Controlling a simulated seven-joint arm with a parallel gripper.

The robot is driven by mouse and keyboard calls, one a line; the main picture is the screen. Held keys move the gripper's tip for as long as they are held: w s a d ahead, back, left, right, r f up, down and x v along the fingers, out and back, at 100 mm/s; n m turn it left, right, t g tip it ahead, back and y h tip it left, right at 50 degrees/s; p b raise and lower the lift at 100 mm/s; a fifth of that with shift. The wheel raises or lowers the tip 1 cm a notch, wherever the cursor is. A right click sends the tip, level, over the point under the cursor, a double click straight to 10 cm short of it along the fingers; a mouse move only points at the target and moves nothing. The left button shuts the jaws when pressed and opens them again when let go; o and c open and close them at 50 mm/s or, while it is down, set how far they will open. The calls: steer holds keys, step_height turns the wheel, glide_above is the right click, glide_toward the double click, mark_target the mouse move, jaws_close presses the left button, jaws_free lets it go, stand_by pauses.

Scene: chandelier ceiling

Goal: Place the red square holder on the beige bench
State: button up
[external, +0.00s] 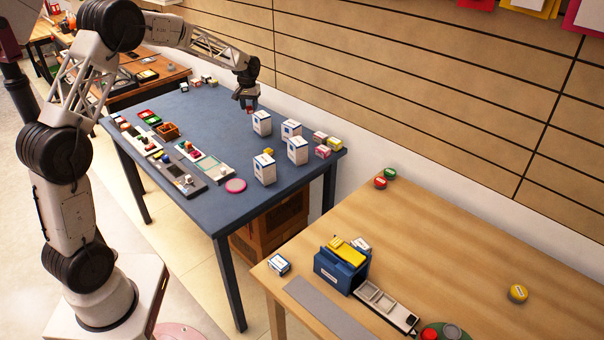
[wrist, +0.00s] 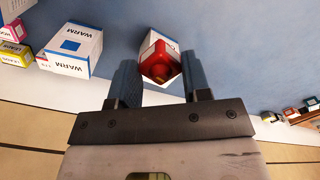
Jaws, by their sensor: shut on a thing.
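The red square holder (wrist: 158,64) is between the two fingers of my gripper (wrist: 160,80) in the wrist view; it is open-topped with a rounded hollow. In the external view my gripper (external: 246,98) is over the far edge of the blue-grey table, and only a small bit of red shows at its tips. My gripper is shut on the holder. A white box stands close behind the holder in the wrist view. The beige bench (external: 470,255) is in the right foreground of the external view, well away from my gripper.
White boxes (external: 262,124) stand on the blue-grey table (external: 215,115) near my gripper, with small pink and yellow boxes (external: 322,150) beyond. On the bench are a blue bin (external: 338,272), a grey tray (external: 385,303) and round lids (external: 518,293). The bench's middle is clear. A slatted wall rises behind.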

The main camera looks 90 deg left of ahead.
steer(key=s+a+n, duration=0.3)
steer(key=s+n, duration=0.1)
steer(key=s, duration=2.1)
glide_above(201, 139)
step_height(201, 139, down, 5)
steer(key=shift+a+f, duration=0.1)
steer(key=shift+f, duration=0.05)
steer(key=shift+f, duration=0.1)
steer(key=shift+f, duration=3.05)
steer(key=shift+f, duration=1.85)
steer(key=shift+f, duration=0.15)
